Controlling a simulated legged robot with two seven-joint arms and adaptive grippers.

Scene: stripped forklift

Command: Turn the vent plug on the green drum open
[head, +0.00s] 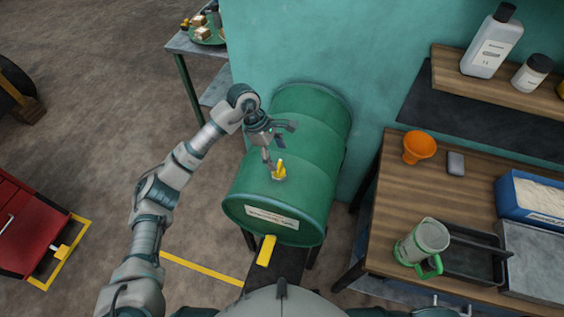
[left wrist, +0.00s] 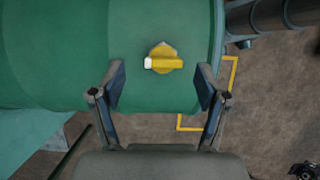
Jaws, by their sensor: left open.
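The green drum (head: 310,115) lies on its side on a dark stand, with a pale label on its near end. The yellow vent plug (head: 280,169) is on the drum's upper side, and its handle stands up. In the left wrist view the vent plug (left wrist: 164,58) is a yellow bar with a pale left end on a round yellow base. My left gripper (head: 279,143) is open and empty, close to the plug on its far side. In the left wrist view its fingers (left wrist: 160,86) are spread wide, and the plug lies between and beyond their tips. My right gripper is not in view.
A yellow tap or lever (head: 266,250) sticks out below the drum's near end. A wooden bench (head: 395,190) on the right holds an orange funnel (head: 419,146), a jug (head: 424,241) and trays. A teal wall stands behind the drum.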

